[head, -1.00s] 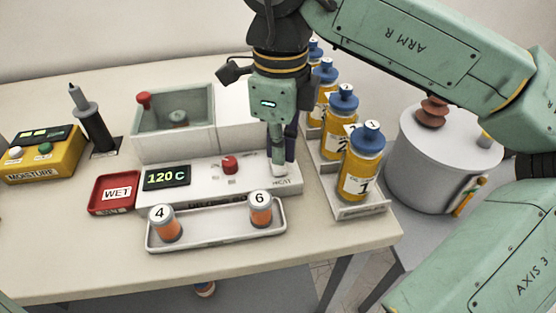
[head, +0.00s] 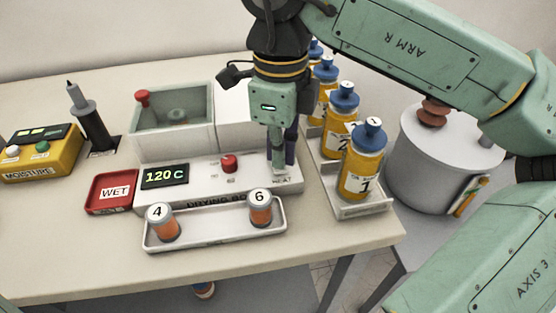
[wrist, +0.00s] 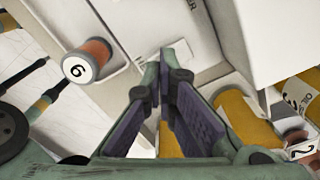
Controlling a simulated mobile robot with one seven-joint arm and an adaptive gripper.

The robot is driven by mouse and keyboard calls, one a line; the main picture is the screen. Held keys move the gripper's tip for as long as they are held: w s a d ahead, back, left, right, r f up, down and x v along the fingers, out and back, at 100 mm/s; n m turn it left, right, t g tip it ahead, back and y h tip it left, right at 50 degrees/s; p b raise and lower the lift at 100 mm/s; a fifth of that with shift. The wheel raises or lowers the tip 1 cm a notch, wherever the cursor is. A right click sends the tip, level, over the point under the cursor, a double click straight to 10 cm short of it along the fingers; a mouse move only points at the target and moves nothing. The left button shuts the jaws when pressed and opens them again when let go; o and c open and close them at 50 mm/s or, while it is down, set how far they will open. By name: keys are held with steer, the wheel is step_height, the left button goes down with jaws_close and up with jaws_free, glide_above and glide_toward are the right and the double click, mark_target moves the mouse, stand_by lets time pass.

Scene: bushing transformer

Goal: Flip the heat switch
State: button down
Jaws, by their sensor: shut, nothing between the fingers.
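The drying box (head: 205,182) is white, with a 120 C display (head: 165,176) and a red knob (head: 229,163) on its front panel. The word HEAT shows at the panel's right end. My gripper (head: 279,168) points down over that end, just above the label; it also shows in the wrist view (wrist: 167,55). Its fingers are shut and hold nothing. The heat switch itself is hidden behind the fingers, and I cannot tell whether they touch it.
A tray (head: 215,234) with jars 4 (head: 164,223) and 6 (head: 260,208) lies in front of the box. Blue-capped oil bottles (head: 362,165) stand close on the right. A red WET tray (head: 110,192) and yellow moisture meter (head: 42,155) are on the left.

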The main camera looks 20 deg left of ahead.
steer(key=shift+f+b, duration=0.5)
steer(key=shift+f, duration=0.15)
steer(key=shift+r+p, duration=2.6)
steer(key=shift+r, duration=1)
steer(key=shift+s+f, duration=0.1)
steer(key=shift+f, duration=0.05)
